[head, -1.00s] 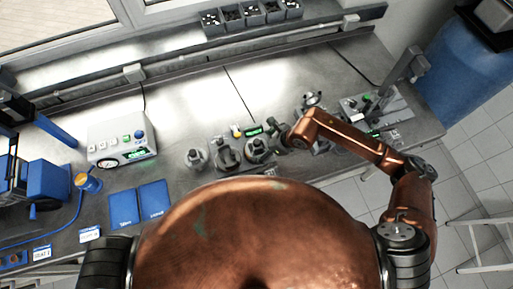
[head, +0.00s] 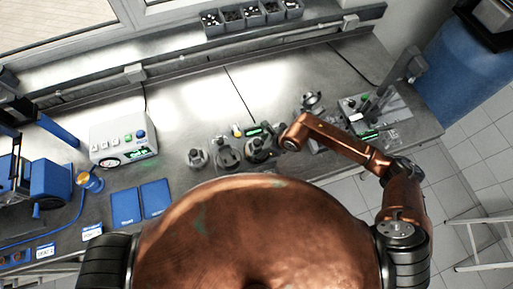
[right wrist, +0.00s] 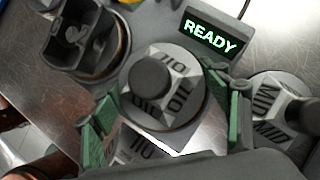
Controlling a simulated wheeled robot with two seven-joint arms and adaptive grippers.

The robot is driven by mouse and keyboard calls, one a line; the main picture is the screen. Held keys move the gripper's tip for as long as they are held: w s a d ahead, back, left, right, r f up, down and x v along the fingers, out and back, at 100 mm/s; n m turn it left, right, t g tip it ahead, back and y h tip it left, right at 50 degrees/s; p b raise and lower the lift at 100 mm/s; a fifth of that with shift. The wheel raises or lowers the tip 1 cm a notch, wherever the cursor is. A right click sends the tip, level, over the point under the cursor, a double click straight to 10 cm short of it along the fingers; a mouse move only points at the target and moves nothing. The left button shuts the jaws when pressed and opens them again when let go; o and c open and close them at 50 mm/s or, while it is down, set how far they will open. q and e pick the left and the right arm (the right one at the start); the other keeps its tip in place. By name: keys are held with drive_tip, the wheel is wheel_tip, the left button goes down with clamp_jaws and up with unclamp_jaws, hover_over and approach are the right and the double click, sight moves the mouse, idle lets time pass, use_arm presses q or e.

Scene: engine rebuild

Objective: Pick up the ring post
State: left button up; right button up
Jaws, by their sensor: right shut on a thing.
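The ring post marked OIL (right wrist: 162,88) is a grey round-topped piece in the middle of the right wrist view. My right gripper (right wrist: 167,118) has a green-padded finger on either side of it and is shut on it. The pads' lower contact is partly hidden. The post sits in line with its neighbours; whether it is off its support cannot be told. In the head view the right wrist hangs over the right end of the row of posts (head: 259,150). My left gripper is out of view.
A similar post marked with other letters (right wrist: 277,108) stands close on the right, and a dark holder (right wrist: 88,38) on the left. A READY display (right wrist: 211,33) stands behind. A white control box (head: 123,138) and blue booklets (head: 140,202) lie left.

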drive_tip(key=c, duration=0.7)
drive_tip(key=shift+r, duration=0.1)
